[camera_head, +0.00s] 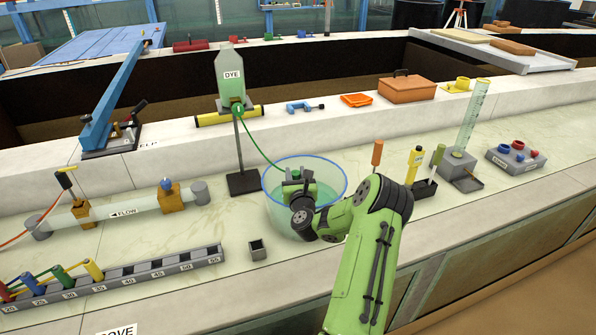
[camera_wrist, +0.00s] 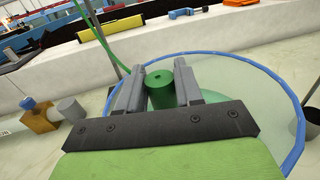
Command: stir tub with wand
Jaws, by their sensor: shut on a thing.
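The tub (camera_head: 341,187) is round and clear with a blue rim, and holds pale green liquid. Its rim also shows in the wrist view (camera_wrist: 291,88). My gripper (camera_head: 298,177) is over the tub's opening, its fingers pointing away from my arm. In the wrist view my gripper (camera_wrist: 160,90) is shut on a green cylinder, the top of the wand (camera_wrist: 158,78). The wand's green top also shows small in the head view (camera_head: 295,173). Its lower part is hidden behind the gripper, so I cannot tell how deep it reaches.
A green hose (camera_head: 262,153) runs from the dye bottle (camera_head: 230,72) to beside my gripper; its end is unclear. A black stand (camera_head: 243,183) is close left of the tub. An orange-handled tool (camera_head: 377,152) and a black holder (camera_head: 424,188) are right. Bench front-left of the tub holds a small dark cup (camera_head: 257,250).

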